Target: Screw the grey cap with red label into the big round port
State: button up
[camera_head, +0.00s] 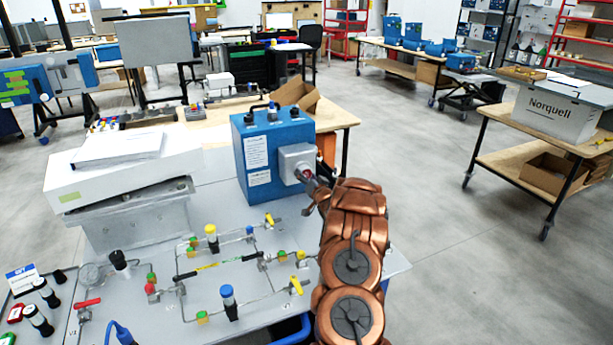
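A blue analyser box (271,150) stands on the grey bench. A light grey square block (295,158) sits on its right-hand face, where a round fitting shows. My gripper (309,183) is at the front of this block, at the end of my copper-coloured arm. A small part with some red and grey (307,174) shows between the gripper and the block. I cannot tell whether it is seated in the port or held by the fingers. The port opening is hidden, and the fingers are too small and covered to read.
A panel with valves and tubing (215,275) covers the near part of the bench. A white box with papers (120,160) stands on the left. An open cardboard box (297,95) is behind the analyser. Floor to the right is clear up to the Norquell table (545,140).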

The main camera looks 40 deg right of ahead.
jog(key=shift+o, duration=1.1)
jog(key=shift+r, duration=0.1)
